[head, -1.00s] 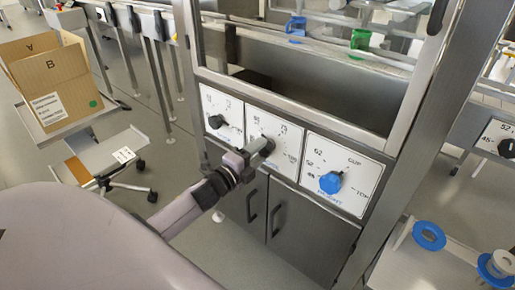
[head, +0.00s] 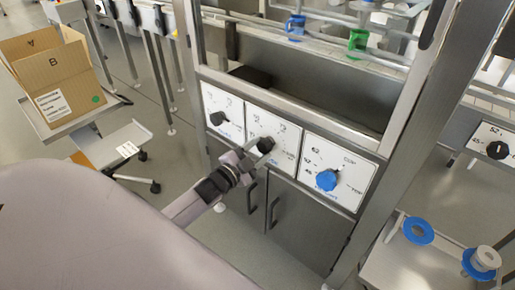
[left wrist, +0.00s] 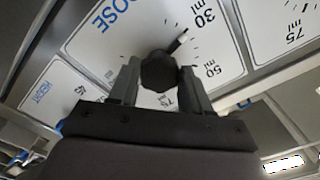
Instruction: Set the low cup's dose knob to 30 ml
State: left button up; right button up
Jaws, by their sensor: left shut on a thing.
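The dose knob (left wrist: 160,72) is black and sits on a white dial panel (left wrist: 105,55) marked DOSE, with 30 ml and 50 ml labels. Its white pointer tip aims toward the 30 ml side; exact alignment is hard to tell. My left gripper (left wrist: 158,85) is shut on this knob, one finger on each side. In the head view my left gripper (head: 258,152) is at the middle panel (head: 286,150) of three and partly covers the knob. My right gripper is not in view.
The left panel has another black knob (head: 217,118); the right has a blue height knob (head: 326,180). Steel doors (head: 285,220) lie below. A blue cup (head: 295,27) and green cup (head: 357,40) are above. A cardboard box (head: 62,85) stands left; a side table (head: 400,265) stands right.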

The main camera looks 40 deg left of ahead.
pick_arm(q)
jog(key=shift+n, duration=0.3)
jog(key=o, duration=1.1)
jog(key=shift+c, duration=0.2)
jog(key=s+p, duration=0.1)
jog(key=s, duration=0.6)
jog(key=shift+a, duration=0.3)
jog(key=s+d+n+g+p, duration=0.7)
jog(key=s+d+p, duration=0.3)
jog(key=s+d, duration=0.5)
jog(key=shift+s+d+g+h+p, duration=0.15)
jog(key=shift+s+g+h+p, duration=0.15)
jog(key=shift+s, duration=0.95)
